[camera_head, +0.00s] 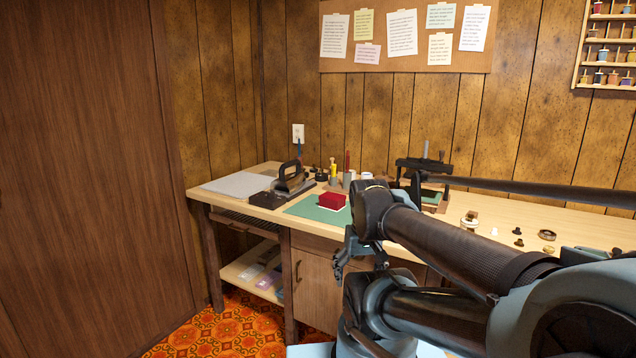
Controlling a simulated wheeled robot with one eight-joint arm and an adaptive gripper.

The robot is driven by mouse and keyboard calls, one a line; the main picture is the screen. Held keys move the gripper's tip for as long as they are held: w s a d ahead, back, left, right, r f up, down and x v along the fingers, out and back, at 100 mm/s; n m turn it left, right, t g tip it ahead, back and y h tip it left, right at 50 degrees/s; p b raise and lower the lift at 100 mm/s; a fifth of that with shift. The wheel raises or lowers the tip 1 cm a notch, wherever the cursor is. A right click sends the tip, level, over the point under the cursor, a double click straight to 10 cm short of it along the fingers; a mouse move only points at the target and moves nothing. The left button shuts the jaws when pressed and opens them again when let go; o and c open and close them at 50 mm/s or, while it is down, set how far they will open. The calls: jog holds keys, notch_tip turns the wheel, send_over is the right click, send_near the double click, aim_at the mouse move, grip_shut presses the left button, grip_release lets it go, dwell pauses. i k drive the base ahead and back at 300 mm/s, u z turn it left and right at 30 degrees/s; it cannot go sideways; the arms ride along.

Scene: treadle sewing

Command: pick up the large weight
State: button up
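I cannot tell for sure which item is the large weight. My gripper (339,268) hangs in front of the bench's front edge, below the top and left of these pieces. It is small and dark in this view, and its finger gap is not clear. I see nothing held in it. My arm crosses the right half and hides part of the bench.
The wooden bench (262,208) runs along the panelled wall. On it are a green mat (306,210) with a red block (332,201), a dark iron-like tool (291,178), a grey board (236,185), and a dark machine (425,166). Open patterned floor (225,332) lies at the lower left.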

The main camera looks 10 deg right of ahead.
aim_at(321, 177)
jog(key=k, duration=0.5)
jog(key=u, duration=1.4)
jog(key=i, duration=2.1)
jog(key=z, duration=1.25)
